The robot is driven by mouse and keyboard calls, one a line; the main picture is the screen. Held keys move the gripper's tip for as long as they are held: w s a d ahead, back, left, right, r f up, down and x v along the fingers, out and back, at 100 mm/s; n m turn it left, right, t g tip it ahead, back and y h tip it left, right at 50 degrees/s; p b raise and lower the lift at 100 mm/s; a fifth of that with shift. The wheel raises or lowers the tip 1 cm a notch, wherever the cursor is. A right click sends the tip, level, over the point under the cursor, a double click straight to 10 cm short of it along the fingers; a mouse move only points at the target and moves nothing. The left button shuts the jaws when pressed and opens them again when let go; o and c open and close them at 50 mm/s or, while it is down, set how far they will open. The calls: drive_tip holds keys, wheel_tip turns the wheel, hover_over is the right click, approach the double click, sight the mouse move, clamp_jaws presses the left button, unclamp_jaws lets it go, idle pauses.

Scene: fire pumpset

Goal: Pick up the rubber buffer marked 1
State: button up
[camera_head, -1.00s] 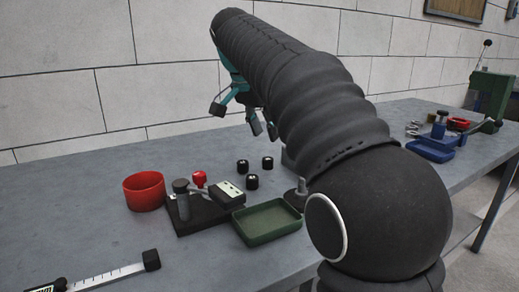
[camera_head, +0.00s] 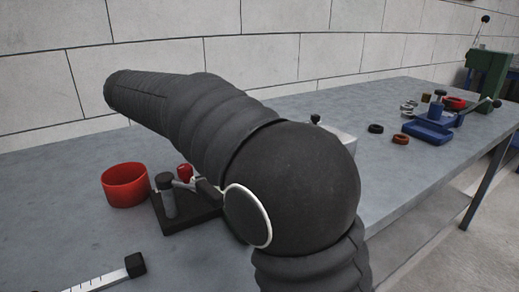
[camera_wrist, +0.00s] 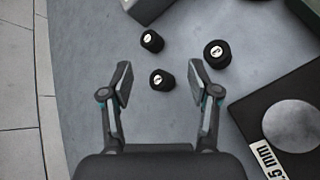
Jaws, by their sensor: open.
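Three short black rubber buffers stand on the grey bench top in the wrist view: a near one (camera_wrist: 162,79), a far left one (camera_wrist: 151,40) and a far right one (camera_wrist: 217,53). Each has a small pale mark on top, too small to read surely, so I cannot tell which is marked 1. My gripper (camera_wrist: 160,82) is open and empty, with a finger on either side of the near buffer in the picture. I cannot tell its height above it. In the head view, my arm hides the gripper and all the buffers.
In the head view, a red bowl (camera_head: 125,186) and a dark fixture (camera_head: 186,213) stand left of my arm. A blue fixture (camera_head: 428,131) is far right.

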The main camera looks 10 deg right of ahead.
drive_tip(key=n, duration=0.1)
drive_tip(key=a+n+h, duration=0.1)
drive_tip(key=n, duration=0.2)
drive_tip(key=shift+s+a+f+n+t, duration=0.1)
drive_tip(key=shift+a+f+n+t, duration=0.1)
drive_tip(key=shift+a+n+t, duration=0.15)
drive_tip(key=n, duration=0.1)
drive_tip(key=a+n+h, duration=0.1)
drive_tip(key=n, duration=0.1)
drive_tip(key=shift+t, duration=0.35)
drive_tip(key=x, duration=0.8)
drive_tip(key=shift+w+x, duration=0.1)
drive_tip(key=shift+x, duration=1.3)
drive_tip(key=shift+w+x, duration=0.15)
drive_tip(key=shift+x, duration=1.25)
drive_tip(key=shift+a+f, duration=0.1)
drive_tip(key=shift+a, duration=0.05)
drive_tip(key=c, duration=1.1)
